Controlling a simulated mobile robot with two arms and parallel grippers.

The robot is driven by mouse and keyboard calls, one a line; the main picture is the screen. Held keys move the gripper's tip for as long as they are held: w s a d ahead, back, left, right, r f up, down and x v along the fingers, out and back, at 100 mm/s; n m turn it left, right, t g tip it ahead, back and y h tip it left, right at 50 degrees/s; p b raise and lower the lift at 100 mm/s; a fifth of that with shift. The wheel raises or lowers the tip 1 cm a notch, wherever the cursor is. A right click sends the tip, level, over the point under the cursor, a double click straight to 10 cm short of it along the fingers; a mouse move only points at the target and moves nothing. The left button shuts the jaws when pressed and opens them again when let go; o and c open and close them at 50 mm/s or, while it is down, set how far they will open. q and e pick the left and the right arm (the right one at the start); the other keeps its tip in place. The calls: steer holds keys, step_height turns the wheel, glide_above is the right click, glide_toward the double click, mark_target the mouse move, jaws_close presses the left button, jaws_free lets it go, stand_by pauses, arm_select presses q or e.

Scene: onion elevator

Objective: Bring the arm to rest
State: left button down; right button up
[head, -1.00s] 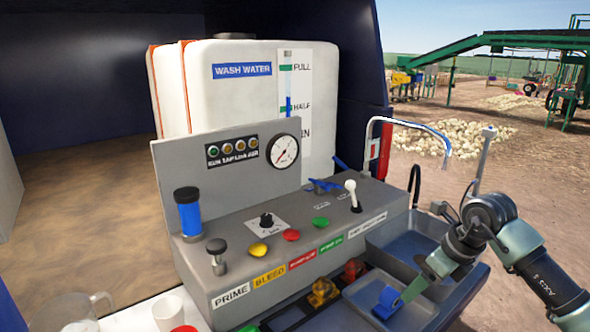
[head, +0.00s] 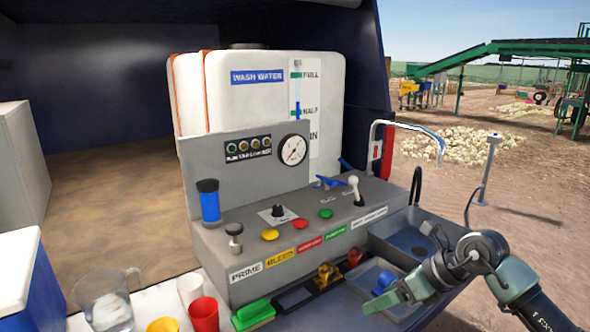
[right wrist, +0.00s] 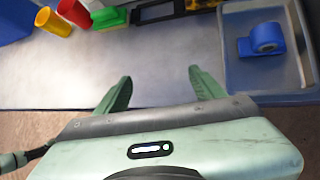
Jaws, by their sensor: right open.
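My right arm comes in from the lower right in the head view. Its gripper (head: 386,304) hangs over the front edge of the grey tray, near the blue roll (head: 384,282). In the right wrist view the green fingers (right wrist: 158,86) are spread apart with nothing between them, above the white counter (right wrist: 150,60). The blue roll (right wrist: 265,38) lies in the tray (right wrist: 262,72) to the right of the fingers there, apart from them. My left gripper is not in view.
A control panel (head: 330,246) with coloured buttons stands below the wash water tank (head: 265,105). A pitcher (head: 103,300), a red cup (head: 204,314), a yellow cup (head: 163,325) and a green block (head: 253,314) stand at the front left. A metal sink (head: 412,240) lies behind the tray.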

steer(key=s+a+r+m+t+y, duration=0.2)
steer(key=a+r+m+t+y, duration=0.1)
steer(key=a+r+y, duration=0.3)
steer(key=s+a+r+m+t+y, duration=0.2)
steer(key=s+a+r+m+y, duration=0.15)
steer(key=a, duration=0.55)
steer(key=w+d+r+m+t+h, duration=0.1)
steer(key=d+r+m+t+h, duration=0.2)
steer(key=d+m+t, duration=0.55)
steer(key=d+f+m+t+h, duration=0.2)
steer(key=d+f+m+h, duration=0.5)
steer(key=m+h, duration=0.7)
steer(key=s+d+f+m+g, duration=0.3)
steer(key=s+f+m+g, duration=0.2)
steer(key=f+m, duration=0.45)
steer(key=s+a+f+m+g, duration=0.1)
steer(key=s+f+m+g, duration=0.1)
steer(key=s+f+g, duration=0.75)
steer(key=s+a+f+m+g, duration=0.15)
steer(key=s+f, duration=0.55)
steer(key=s, duration=0.7)
step_height(320, 180, down, 25)
steer(key=s+g, duration=0.1)
steer(key=g, duration=0.1)
steer(key=s+d+f, duration=0.3)
steer(key=s+f, duration=1.4)
steer(key=shift+f+n+g+y, duration=0.3)
steer(key=shift+g+y, duration=0.05)
